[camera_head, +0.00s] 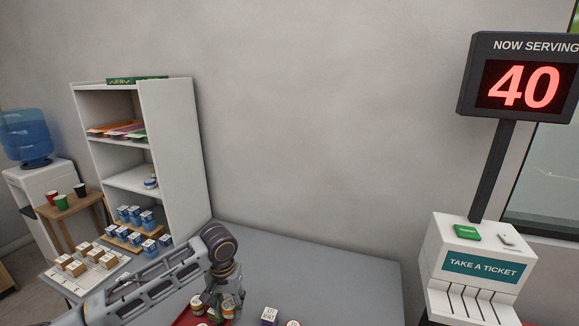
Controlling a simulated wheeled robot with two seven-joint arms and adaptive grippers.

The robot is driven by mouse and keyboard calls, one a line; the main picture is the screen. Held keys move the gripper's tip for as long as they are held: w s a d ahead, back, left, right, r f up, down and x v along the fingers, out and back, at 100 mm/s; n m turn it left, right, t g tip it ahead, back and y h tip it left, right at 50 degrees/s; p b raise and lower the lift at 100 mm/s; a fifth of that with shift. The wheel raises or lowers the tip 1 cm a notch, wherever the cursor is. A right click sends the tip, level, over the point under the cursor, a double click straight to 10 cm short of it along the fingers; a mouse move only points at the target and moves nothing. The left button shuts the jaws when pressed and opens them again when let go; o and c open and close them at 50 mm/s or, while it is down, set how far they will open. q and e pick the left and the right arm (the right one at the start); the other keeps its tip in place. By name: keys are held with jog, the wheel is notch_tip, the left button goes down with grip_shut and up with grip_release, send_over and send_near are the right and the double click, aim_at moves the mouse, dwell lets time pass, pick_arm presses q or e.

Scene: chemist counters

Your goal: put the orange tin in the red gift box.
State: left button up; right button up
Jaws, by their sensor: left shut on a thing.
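My left gripper (217,300) is at the bottom of the head view, pointing down over the grey counter. It is shut on a small tin, largely hidden by its fingers, so I cannot tell its colour for certain. A small container with green and orange-brown colours (229,309) shows right at the fingers. A red tray or box (185,319) lies under and left of the gripper, cut by the lower edge. A pale-lidded container (197,303) stands there beside the gripper. I cannot tell whether the red thing is the gift box. My right gripper is not in view.
A white shelf (174,150) stands back left, and a ticket dispenser (470,265) stands right.

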pick_arm(q)
jog(key=shift+n, duration=0.3)
jog(key=s+a+f, duration=0.2)
jog(key=a, duration=0.1)
jog(key=s+a+f, duration=0.1)
jog(key=a, duration=0.1)
jog(key=shift+f, duration=0.25)
jog(key=shift+s+f, duration=0.4)
jog(key=shift+f, duration=0.15)
jog(key=shift+w, duration=0.1)
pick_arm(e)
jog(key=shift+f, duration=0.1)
